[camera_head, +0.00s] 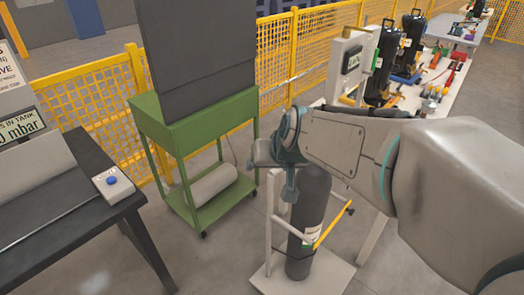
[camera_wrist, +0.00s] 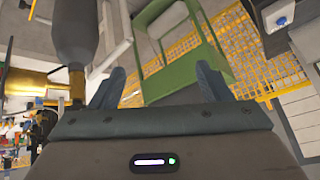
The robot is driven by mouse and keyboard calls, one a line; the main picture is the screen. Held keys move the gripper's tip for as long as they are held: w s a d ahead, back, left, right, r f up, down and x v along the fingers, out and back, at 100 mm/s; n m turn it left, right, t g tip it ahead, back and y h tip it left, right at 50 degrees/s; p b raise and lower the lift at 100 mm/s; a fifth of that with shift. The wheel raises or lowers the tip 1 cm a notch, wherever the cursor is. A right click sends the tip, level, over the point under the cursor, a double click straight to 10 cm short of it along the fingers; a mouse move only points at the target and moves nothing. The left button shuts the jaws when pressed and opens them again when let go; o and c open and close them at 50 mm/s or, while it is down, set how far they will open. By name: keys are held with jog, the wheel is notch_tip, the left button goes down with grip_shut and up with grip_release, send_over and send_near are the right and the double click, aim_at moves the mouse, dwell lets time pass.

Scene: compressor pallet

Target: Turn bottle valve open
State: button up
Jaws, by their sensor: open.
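The dark grey gas bottle (camera_head: 309,220) stands upright on a white trolley in the head view. Its top is hidden behind my arm. In the wrist view the bottle (camera_wrist: 72,30) is at the upper left, and its neck runs to a brass-coloured valve (camera_wrist: 76,84). My gripper (camera_head: 288,186) hangs beside the upper part of the bottle, on its left in the head view. In the wrist view my gripper (camera_wrist: 160,82) has its fingers spread with nothing between them. The left finger is close to the valve; I cannot tell whether they touch.
The white trolley (camera_head: 270,228) has a rail beside the bottle and a yellow bar (camera_head: 331,228). A green cart (camera_head: 206,125) stands to the left. A black table (camera_head: 60,220) with a blue-button box (camera_head: 112,183) is farther left. A yellow fence (camera_head: 272,60) runs behind.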

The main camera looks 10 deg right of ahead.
jog(key=shift+s+d+f, duration=0.15)
jog(key=shift+s+f, duration=0.15)
jog(key=shift+s, duration=0.35)
jog(key=w+d+m+t+h, duration=0.2)
jog(key=w+m+t+h, duration=0.3)
jog(key=w, duration=1.4)
jog(key=w+d+f+m+g+h, duration=0.1)
jog(key=d+m+h, duration=0.1)
jog(key=d+h, duration=0.2)
jog(key=w+d+f+m+g+h, duration=0.1)
jog(key=d+f+m+g+h, duration=0.1)
jog(key=d, duration=0.8)
jog(key=w+d+f+m+g+h+p, duration=0.1)
jog(key=d+m+h, duration=0.2)
jog(key=d+h, duration=0.3)
jog(key=shift+w+d+f+m+g+h, duration=0.3)
jog(key=shift+w+d+f+h, duration=0.1)
jog(key=shift+h, duration=0.2)
